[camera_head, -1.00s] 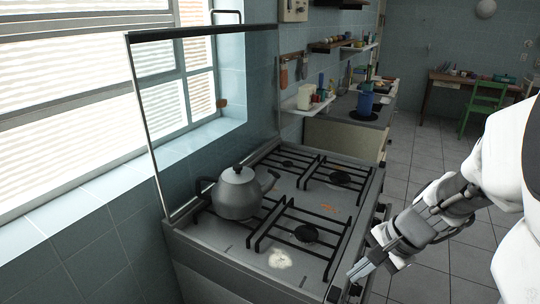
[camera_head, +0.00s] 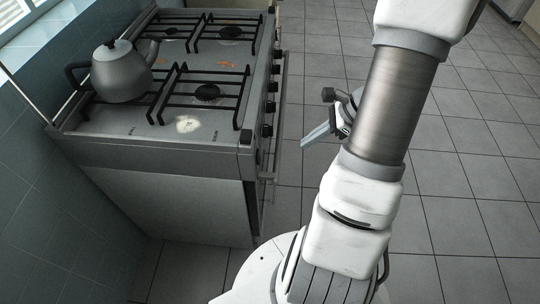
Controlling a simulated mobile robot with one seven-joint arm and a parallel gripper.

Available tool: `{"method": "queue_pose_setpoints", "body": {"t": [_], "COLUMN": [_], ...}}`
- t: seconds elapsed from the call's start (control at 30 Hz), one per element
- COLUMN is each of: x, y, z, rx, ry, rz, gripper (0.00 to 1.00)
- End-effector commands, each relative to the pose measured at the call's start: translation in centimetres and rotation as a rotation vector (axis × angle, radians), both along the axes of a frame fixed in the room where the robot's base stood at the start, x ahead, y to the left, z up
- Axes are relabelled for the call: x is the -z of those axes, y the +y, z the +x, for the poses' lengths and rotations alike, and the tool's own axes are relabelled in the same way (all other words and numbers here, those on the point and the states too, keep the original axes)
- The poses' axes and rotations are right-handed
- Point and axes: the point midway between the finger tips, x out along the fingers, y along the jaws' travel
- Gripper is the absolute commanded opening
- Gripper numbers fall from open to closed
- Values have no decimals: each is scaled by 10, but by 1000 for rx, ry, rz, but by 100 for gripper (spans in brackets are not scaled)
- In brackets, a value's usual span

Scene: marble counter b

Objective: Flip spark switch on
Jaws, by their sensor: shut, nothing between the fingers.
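The stove (camera_head: 120,150) stands at the left against the tiled wall. Its front panel faces right and carries a column of dark knobs (camera_head: 267,130). I cannot pick out the spark switch on this panel. My gripper (camera_head: 310,138) is to the right of the panel, apart from it, with its fingers pointing left toward the stove's front. The fingers are together and hold nothing. Part of my gripper and wrist is hidden behind my own arm.
A grey kettle (camera_head: 122,72) sits on the left rear burner. Black grates (camera_head: 205,92) cover the stove top. A handle bar (camera_head: 279,120) runs along the stove's front. The tiled floor (camera_head: 470,170) to the right is clear.

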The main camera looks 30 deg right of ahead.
Motion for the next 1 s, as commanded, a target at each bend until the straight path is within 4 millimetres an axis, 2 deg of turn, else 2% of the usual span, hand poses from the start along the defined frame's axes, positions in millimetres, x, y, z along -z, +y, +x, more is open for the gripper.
{"method": "queue_pose_setpoints", "body": {"t": [0.27, 0.73, 1.0], "x": [10, 85, 84], "y": [6, 54, 81], "z": [3, 35, 54], "rx": [-3, -5, -5], "ry": [1, 2, 0], "rz": [0, 1, -2], "gripper": [0, 0, 0]}}
